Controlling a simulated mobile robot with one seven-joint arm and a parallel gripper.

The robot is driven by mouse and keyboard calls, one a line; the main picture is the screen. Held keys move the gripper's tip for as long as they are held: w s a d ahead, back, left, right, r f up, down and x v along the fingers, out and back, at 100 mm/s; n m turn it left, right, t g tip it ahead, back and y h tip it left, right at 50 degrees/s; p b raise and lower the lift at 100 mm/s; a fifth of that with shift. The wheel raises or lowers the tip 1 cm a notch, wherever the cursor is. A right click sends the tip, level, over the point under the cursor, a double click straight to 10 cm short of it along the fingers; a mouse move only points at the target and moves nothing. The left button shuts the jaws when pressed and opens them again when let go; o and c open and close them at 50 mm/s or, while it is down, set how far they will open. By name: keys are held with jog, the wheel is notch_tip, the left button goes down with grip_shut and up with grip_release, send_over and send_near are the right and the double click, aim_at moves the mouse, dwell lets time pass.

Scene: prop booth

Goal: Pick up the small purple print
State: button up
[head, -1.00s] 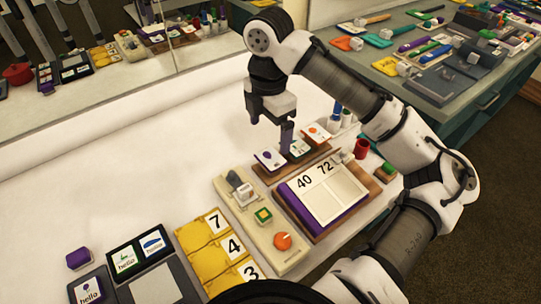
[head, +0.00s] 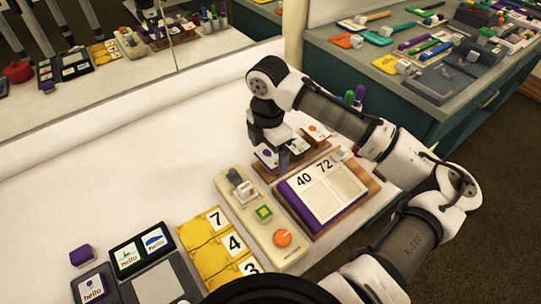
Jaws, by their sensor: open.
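A small white card with a purple print (head: 266,156) stands at the left end of a wooden rack (head: 310,158). A card with an orange print (head: 316,132) stands at the rack's right end. My gripper (head: 284,166) points down at the rack, just right of the purple-print card. Its jaws are open with nothing visibly held. I cannot tell whether a finger touches the card.
A purple-sided board reading 40 and 72 (head: 297,181) lies in front of the rack. A beige panel with an orange knob (head: 282,238), yellow number tiles (head: 210,238) and a purple block (head: 82,256) are to the left. The white table behind is clear.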

jog(key=shift+f, duration=0.25)
dwell(0.3)
jog(key=c, duration=1.1)
jog(key=shift+o, duration=0.2)
jog(key=shift+r, duration=0.15)
